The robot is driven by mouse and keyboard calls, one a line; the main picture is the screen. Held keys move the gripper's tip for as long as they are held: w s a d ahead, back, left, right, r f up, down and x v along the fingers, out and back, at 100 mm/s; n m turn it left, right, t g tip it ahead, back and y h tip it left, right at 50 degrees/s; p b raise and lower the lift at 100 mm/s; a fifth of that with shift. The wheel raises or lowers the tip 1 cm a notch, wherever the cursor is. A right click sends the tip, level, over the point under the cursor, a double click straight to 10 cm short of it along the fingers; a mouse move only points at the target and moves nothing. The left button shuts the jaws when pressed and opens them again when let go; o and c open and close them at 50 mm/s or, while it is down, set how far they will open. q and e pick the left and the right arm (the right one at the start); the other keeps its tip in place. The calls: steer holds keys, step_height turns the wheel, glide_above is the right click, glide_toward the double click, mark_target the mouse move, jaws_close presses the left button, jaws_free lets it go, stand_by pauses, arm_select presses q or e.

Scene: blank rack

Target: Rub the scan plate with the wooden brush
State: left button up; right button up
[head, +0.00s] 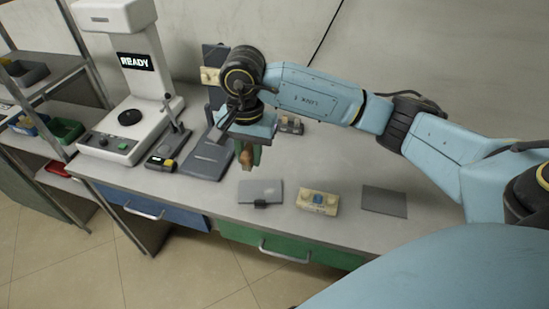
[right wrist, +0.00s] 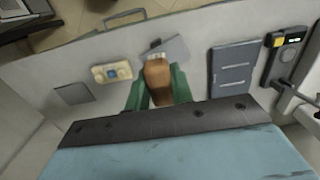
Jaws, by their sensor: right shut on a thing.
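My right gripper (head: 248,150) has green fingers and is shut on the wooden brush (head: 246,158), held above the bench. In the right wrist view, the brush's brown wooden body (right wrist: 157,80) shows between the fingers. Its far end overlaps a light grey plate with a dark tab (head: 261,191), also seen in the wrist view (right wrist: 175,48); I cannot tell whether they touch. A plain dark grey plate (head: 385,201) lies at the right of the bench. I cannot tell which plate is the scan plate. My left gripper is not in view.
A cream block with a blue centre (head: 318,202) sits between the two plates. A dark slotted panel (head: 206,160) and a small black device (head: 163,160) lie to the left. A white machine reading READY (head: 138,75) stands behind. Bare bench (head: 335,165) shows at the right.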

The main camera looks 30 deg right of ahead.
steer(key=m, duration=0.1)
steer(key=f+m, duration=0.1)
steer(key=m, duration=0.1)
steer(key=d+m, duration=0.1)
steer(key=m, duration=0.1)
steer(key=shift+w+f, duration=0.15)
steer(key=shift+w, duration=0.25)
step_height(320, 180, down, 3)
steer(key=w+d+m, duration=0.2)
steer(key=m, duration=2.9)
glide_above(272, 189)
step_height(272, 189, down, 6)
step_height(272, 189, down, 6)
steer(key=b, duration=0.5)
steer(key=shift+w+f, duration=0.1)
steer(key=shift+f+b, duration=0.65)
steer(key=shift+f, duration=0.3)
